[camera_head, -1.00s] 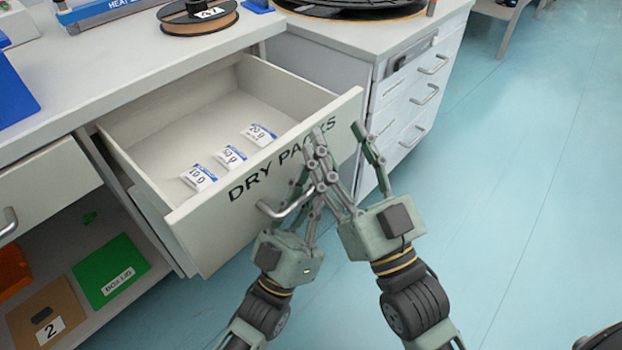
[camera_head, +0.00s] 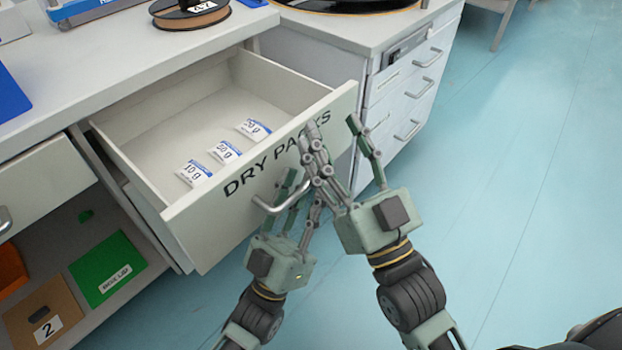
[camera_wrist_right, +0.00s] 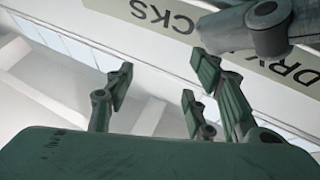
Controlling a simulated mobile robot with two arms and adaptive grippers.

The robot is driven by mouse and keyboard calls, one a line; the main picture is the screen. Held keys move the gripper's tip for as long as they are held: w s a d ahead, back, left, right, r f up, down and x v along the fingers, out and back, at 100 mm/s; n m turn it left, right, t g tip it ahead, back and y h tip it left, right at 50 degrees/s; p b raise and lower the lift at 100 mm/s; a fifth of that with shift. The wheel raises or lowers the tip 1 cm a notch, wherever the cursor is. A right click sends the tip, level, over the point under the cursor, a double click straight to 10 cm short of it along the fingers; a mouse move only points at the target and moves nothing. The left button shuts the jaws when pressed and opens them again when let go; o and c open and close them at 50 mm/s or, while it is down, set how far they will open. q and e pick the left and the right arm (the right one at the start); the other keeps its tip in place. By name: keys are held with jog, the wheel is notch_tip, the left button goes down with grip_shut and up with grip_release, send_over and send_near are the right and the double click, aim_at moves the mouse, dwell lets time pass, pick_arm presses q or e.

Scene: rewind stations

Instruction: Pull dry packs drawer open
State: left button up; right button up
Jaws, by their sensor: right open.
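The dry packs drawer (camera_head: 190,226) stands far out from the counter, its inside in plain view. White packs with blue edges (camera_head: 225,152) lie in it. Its bar handle (camera_head: 265,206) is on the front below the lettering. My left gripper (camera_head: 303,186) is at the handle with its fingers apart; they partly hide the bar, and I cannot tell whether they touch it. My right gripper (camera_head: 333,122) is open and empty, in front of the drawer's right end. The right wrist view shows its fingers (camera_wrist_right: 158,82) near the lettered drawer front (camera_wrist_right: 148,12).
A white drawer cabinet (camera_head: 394,117) stands right of the open drawer. A shelf below the counter at left holds a green box lid (camera_head: 107,268) and a brown panel marked 2 (camera_head: 43,318). A spool (camera_head: 190,14) lies on the counter.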

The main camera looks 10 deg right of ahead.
pick_arm(q)
jog(key=v, duration=1)
